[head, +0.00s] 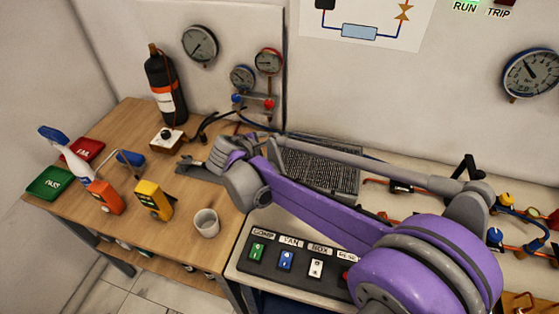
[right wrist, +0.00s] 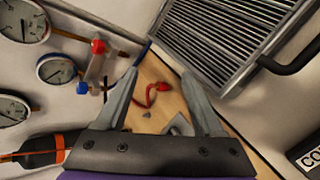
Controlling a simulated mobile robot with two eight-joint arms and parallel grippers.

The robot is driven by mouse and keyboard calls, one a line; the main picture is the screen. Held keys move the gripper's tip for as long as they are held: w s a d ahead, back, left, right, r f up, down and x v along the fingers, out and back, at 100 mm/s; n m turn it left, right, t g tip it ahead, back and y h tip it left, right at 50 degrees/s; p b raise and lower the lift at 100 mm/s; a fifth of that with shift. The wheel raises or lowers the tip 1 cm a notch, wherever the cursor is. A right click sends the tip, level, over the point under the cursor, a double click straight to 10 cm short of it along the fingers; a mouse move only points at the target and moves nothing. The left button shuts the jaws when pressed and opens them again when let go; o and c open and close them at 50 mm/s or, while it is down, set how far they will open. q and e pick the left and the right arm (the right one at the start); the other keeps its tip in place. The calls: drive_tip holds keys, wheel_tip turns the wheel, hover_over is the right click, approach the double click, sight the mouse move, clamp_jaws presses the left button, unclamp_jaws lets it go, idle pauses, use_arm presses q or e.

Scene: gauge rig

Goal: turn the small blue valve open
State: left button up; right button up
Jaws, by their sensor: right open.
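A small blue valve knob (head: 237,98) sits on the left of the gauge manifold at the foot of the wall panel, with a red knob (head: 269,104) to its right. In the right wrist view the blue knob (right wrist: 83,88) lies left of my fingers, below the red knob (right wrist: 98,46). My right gripper (head: 188,166) is over the wooden table, in front of and left of the manifold, apart from it. In the right wrist view the gripper (right wrist: 160,84) is open, with nothing between its fingers. My left gripper is not in view.
Gauges (head: 242,77) hang above the manifold. A black bottle (head: 166,88) stands to its left. Hoses (head: 212,122) run across the table. A grille (head: 318,168) is partly behind my arm.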

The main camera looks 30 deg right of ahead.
drive_tip(key=s+m, duration=0.1)
drive_tip(key=s, duration=0.1)
drive_tip(key=s+y, duration=0.1)
drive_tip(key=s+f+m, duration=0.1)
drive_tip(key=s, duration=0.1)
drive_tip(key=shift+s+a+m+y, duration=0.1)
drive_tip(key=shift+s+m+y, duration=0.2)
drive_tip(key=shift+y, duration=0.1)
